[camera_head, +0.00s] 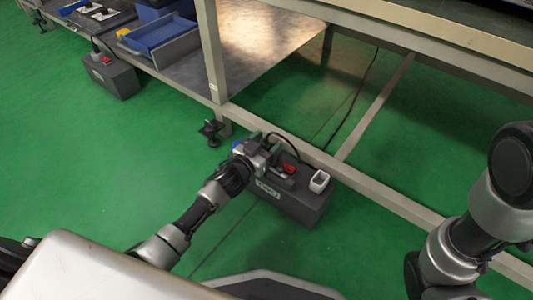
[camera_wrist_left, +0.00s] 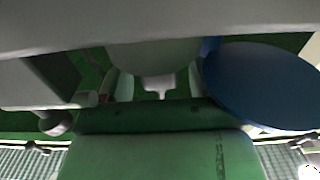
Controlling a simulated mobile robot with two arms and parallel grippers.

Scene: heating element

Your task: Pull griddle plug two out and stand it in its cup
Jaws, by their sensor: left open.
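A dark box (camera_head: 297,203) stands by the metal frame, with a pale label on its front that is too small to read. On its top are a red switch (camera_head: 290,168) and a small white open cup (camera_head: 319,181). My left gripper (camera_head: 272,162) is open at the left part of the box top. A black cable (camera_head: 288,140) arches up behind the gripper. The plug is mostly hidden by the gripper, and I cannot tell whether the fingers touch it. My right gripper is out of frame.
A similar box (camera_head: 112,78) with a red switch and plug stands at the upper left. Blue trays (camera_head: 158,36) rest on the low shelf. A frame rail (camera_head: 375,196) runs behind the near box. Green floor (camera_head: 110,170) is clear at left.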

